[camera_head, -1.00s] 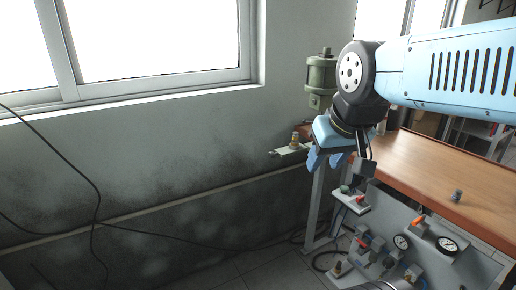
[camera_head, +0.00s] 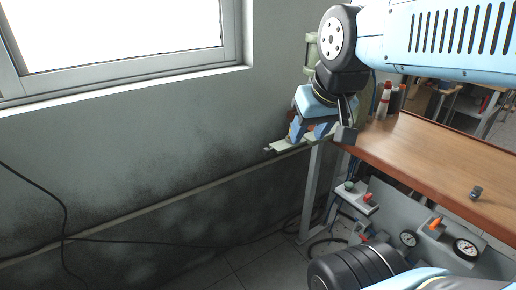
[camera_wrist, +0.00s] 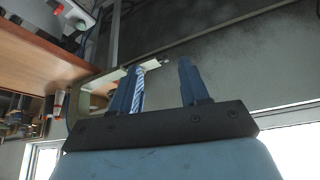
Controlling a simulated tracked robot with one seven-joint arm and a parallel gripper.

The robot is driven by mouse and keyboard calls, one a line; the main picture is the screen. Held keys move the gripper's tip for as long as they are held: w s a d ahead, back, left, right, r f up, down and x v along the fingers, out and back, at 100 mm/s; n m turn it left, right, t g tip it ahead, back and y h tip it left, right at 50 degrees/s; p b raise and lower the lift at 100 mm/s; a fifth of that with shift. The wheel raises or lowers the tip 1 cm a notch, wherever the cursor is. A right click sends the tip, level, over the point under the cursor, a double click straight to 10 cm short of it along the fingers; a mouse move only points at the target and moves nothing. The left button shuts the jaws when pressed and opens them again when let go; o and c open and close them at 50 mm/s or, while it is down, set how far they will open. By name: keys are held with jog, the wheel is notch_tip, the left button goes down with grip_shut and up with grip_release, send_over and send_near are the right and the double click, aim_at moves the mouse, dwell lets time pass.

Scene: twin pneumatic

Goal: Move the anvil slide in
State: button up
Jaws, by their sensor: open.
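The anvil slide (camera_head: 283,146) is a pale green plate that sticks out to the left past the end of the wooden bench, below the press (camera_head: 311,52). The press is mostly hidden behind my arm. My gripper (camera_head: 307,134) is open and points down at the slide, with its blue fingers close to the plate. The slide's knob is hidden behind the fingers. In the wrist view, the slide (camera_wrist: 152,65) shows beyond the two parted fingers, nearer the left one. I cannot tell whether a finger touches it.
The wooden bench (camera_head: 440,165) lies to the right, with bottles (camera_head: 383,103) near the press and a small metal part (camera_head: 476,192) on top. A panel with gauges (camera_head: 466,248) hangs below its front. The wall is close behind the slide. Cables run along the wall.

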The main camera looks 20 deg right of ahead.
jog(key=shift+o, duration=0.7)
jog(key=n+h, duration=1.7)
jog(key=n, duration=0.4)
send_near(264, 152)
jog(key=shift+n, duration=0.3)
jog(key=x, duration=1)
jog(key=shift+w+d, duration=0.1)
jog(key=shift+d, duration=0.3)
grip_shut()
